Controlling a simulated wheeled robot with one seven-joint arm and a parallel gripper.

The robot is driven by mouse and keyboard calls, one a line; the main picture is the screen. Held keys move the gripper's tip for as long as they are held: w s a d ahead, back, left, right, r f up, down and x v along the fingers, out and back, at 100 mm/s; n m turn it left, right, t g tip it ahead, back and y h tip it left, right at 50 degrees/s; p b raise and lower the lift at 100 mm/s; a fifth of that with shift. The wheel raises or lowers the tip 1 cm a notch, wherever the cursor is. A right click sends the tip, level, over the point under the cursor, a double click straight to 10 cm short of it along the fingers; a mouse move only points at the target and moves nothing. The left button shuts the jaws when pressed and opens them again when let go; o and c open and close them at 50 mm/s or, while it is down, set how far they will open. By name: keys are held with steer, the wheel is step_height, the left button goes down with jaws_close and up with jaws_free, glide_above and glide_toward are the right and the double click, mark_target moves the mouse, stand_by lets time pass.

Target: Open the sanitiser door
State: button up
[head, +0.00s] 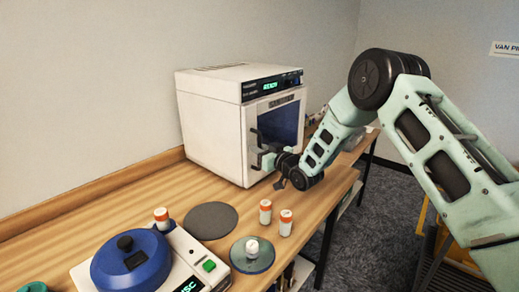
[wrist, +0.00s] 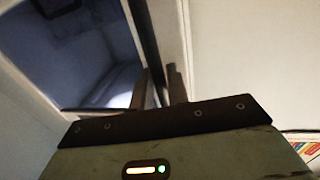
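The sanitiser (head: 215,125) is a white box on the bench with a lit READY display. Its door (head: 287,122) has a dark blue window and looks closed or nearly so; I cannot tell if it is ajar. The dark upright door handle (head: 256,137) is at the door's left edge. My gripper (head: 266,160) is at the handle's lower part. In the wrist view, my gripper's two fingers (wrist: 160,88) stand close together with the dark handle bar (wrist: 141,35) running down between them. The window (wrist: 75,55) fills the upper left there.
Two orange-capped vials (head: 265,212) stand on the bench in front of the sanitiser. Nearby are a grey round pad (head: 210,220), a glassy disc (head: 252,262) with a vial on it, and a blue-lidded device (head: 130,265). The bench's front edge (head: 325,205) lies below my arm.

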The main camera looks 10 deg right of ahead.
steer(key=shift+w+a, duration=0.1)
steer(key=shift+w, duration=0.05)
jaws_close()
